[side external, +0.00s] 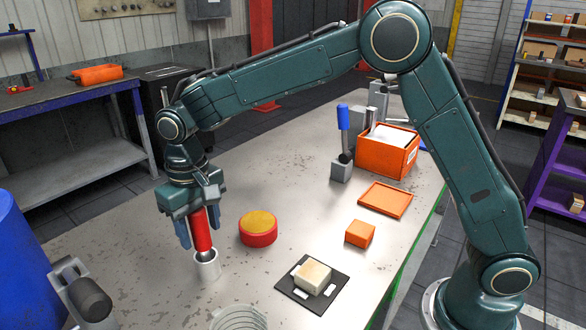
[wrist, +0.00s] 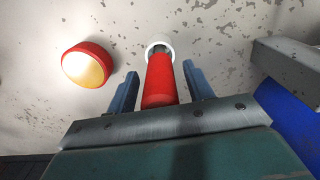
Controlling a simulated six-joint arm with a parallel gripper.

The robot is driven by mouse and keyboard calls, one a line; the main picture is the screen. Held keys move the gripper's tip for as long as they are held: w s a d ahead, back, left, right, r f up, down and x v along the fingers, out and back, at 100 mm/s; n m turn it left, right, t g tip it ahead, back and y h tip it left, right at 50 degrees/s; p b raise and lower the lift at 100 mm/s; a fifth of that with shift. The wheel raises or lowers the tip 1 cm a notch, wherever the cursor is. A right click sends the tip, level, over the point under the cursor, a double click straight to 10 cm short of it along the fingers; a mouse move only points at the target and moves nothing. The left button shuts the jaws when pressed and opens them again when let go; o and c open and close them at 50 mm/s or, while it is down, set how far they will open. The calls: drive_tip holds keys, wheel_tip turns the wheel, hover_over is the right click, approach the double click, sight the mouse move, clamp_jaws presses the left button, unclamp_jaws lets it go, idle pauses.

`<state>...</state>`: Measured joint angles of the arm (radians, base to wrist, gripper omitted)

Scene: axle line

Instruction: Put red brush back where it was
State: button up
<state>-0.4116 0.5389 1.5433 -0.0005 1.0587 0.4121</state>
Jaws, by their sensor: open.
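The red brush (side external: 202,232) stands upright with its lower end in the white cup (side external: 207,265) on the metal table. In the wrist view the red brush (wrist: 160,82) reaches from the white cup's rim (wrist: 160,43) up between my fingers. My gripper (side external: 198,238) is open around the brush's handle. In the wrist view my gripper (wrist: 159,80) shows a gap between each finger and the brush. The lower tip of the brush is hidden inside the cup.
A red round tin with a yellow top (side external: 258,228) stands right of the cup. A black mat (side external: 301,302) bears a pale block (side external: 313,275). An orange block (side external: 360,233), orange tray (side external: 386,200) and orange bin (side external: 385,155) lie farther right. A grey clamp (side external: 84,293) is at front left.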

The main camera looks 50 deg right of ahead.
wheel_tip(320, 180, up, 11)
drive_tip(key=shift+f, duration=0.15)
idle(0.4)
idle(0.5)
drive_tip(key=shift+s+d+r, duration=0.15)
drive_tip(key=shift+d+r, duration=0.05)
drive_tip(key=shift+r, duration=0.05)
drive_tip(key=s+d+r+t, duration=0.2)
drive_tip(key=s+d, duration=0.6)
drive_tip(key=s, duration=0.2)
drive_tip(key=s+d+r+t, duration=0.2)
drive_tip(key=s+d+r, duration=0.1)
drive_tip(key=s+d, duration=0.65)
drive_tip(key=s+d+f+t, duration=0.1)
drive_tip(key=s+d+f, duration=0.1)
drive_tip(key=s+f, duration=0.3)
drive_tip(key=s, duration=0.3)
drive_tip(key=shift+s+t, duration=0.15)
drive_tip(key=shift+t, duration=0.15)
